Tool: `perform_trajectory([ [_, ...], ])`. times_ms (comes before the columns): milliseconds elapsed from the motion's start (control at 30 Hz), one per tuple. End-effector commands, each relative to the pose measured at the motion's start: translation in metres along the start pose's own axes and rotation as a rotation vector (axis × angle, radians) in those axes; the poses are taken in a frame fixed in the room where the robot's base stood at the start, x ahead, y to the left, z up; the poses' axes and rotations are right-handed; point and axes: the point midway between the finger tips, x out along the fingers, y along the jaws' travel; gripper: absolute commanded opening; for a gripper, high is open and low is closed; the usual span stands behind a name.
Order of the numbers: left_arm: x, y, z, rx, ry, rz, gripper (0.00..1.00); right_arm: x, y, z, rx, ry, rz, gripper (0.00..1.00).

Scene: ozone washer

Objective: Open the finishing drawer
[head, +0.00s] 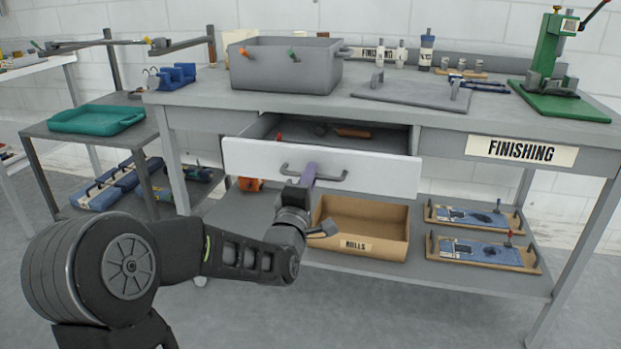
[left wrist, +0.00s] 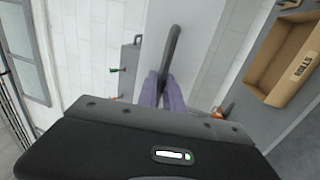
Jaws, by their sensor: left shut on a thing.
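The finishing drawer (head: 390,172) has a white front and is pulled partly out of the grey workbench, with several small items visible inside. Its grey bar handle (head: 333,178) runs across the front; the handle also shows in the left wrist view (left wrist: 172,45). My left gripper (head: 308,172) is at the left part of the handle, with its purple fingers shut on it; the fingers also show in the left wrist view (left wrist: 166,88). The contact at the fingertips is partly hidden. My right gripper is in neither view.
A grey bin (head: 285,75), a flat grey board (head: 410,92) and a green press (head: 558,60) stand on the bench top. A "ROLLS" box (head: 350,247) and two boards sit on the lower shelf. The floor in front is clear.

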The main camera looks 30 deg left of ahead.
Motion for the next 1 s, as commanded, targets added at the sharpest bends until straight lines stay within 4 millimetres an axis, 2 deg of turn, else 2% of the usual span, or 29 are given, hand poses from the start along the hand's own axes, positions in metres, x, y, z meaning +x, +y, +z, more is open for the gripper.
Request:
perform_trajectory([
  [133,0.0,-0.001,0.0,0.0,0.001,-0.002,0.0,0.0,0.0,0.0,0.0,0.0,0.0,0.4],
  [167,0.0,-0.001,0.0,0.0,0.001,-0.002,0.12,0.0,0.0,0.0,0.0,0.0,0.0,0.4],
  [433,0.0,0.0,0.0,0.0,0.0,-0.001,0.32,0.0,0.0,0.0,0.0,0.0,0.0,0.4],
  [767,-0.004,0.0,0.0,0.0,0.0,0.0,0.32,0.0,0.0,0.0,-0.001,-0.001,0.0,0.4],
  [1000,-0.035,0.001,0.0,0.001,-0.001,0.0,0.32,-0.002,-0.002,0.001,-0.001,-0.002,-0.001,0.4],
])
